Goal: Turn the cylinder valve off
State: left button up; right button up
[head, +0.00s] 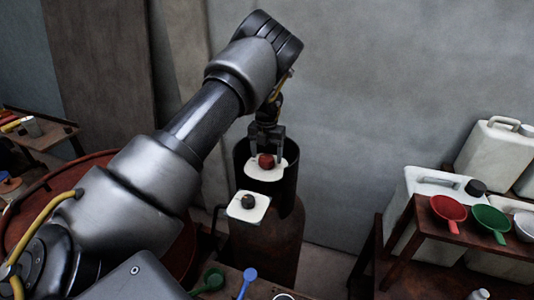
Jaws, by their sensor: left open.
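The dark gas cylinder (268,245) stands against the wall in the middle of the head view, with a dark collar (290,183) around its top. A red valve knob (266,161) sits in front of a white plate (262,174) inside the collar. A black knob (248,202) on a second white plate (239,212) is just below and nearer. My left gripper (267,157) is open and points down, one finger on each side of the red knob. I cannot tell whether the fingers touch it. My right gripper is out of view.
At right, a brown wooden stand (415,243) holds a red scoop (447,208) and a green scoop (490,219); white jerrycans (490,150) are behind. A rusty red vat (95,165) is at left. Green and blue spoons (249,276) lie at the bottom.

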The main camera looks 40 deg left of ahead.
pick_arm(q)
jog(key=shift+s+f, duration=0.1)
jog(key=shift+f, duration=0.85)
jog(key=c, duration=1)
